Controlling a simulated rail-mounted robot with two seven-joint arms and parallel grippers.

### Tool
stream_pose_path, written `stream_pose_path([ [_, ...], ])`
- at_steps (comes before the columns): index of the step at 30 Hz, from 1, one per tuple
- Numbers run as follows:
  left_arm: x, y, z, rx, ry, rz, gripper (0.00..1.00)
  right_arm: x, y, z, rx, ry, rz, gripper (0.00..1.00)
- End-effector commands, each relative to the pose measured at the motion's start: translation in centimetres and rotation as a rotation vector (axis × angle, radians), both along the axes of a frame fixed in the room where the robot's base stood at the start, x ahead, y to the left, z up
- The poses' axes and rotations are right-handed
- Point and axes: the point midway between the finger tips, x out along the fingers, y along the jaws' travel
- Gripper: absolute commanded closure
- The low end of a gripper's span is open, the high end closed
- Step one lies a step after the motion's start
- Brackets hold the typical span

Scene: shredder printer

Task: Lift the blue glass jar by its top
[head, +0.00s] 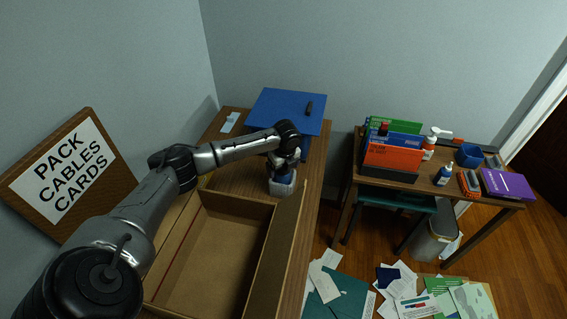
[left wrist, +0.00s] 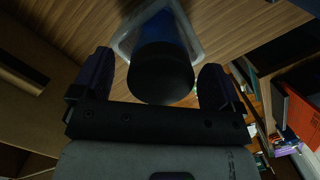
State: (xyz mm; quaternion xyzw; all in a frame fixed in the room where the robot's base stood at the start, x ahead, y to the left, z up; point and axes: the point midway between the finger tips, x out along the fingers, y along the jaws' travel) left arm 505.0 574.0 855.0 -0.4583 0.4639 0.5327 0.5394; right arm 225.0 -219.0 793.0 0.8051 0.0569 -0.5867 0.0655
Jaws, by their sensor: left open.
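The blue glass jar (left wrist: 158,32) has a dark round top (left wrist: 160,76) and a blue body in the left wrist view. In the head view only a little of the blue jar (head: 284,178) shows below my gripper. It stands at a pale, square-edged tray or holder (head: 282,189) on the wooden desk. My left gripper (left wrist: 156,66) is open, with one finger on each side of the jar's top and a visible gap at both sides. In the head view my left gripper (head: 285,160) is directly over the jar and hides most of it. My right gripper is not in view.
An open cardboard box (head: 222,240) sits just in front of the jar, its raised flap (head: 277,245) close by. A second table (head: 400,185) with folders and bottles stands to the right.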

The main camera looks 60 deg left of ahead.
Motion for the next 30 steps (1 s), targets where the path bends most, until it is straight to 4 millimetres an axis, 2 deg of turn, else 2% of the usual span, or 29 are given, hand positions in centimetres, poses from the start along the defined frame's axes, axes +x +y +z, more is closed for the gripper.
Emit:
stream_pose_path([
  [5,-0.01,0.09,-0.8,0.0,0.001,-0.001,0.08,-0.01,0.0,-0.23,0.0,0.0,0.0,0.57],
  [15,-0.01,0.11,-0.88,0.0,0.0,-0.001,0.09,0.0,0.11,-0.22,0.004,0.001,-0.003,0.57],
  [30,-0.01,0.13,-0.86,0.001,0.0,0.0,0.57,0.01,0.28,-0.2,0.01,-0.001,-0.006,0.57],
])
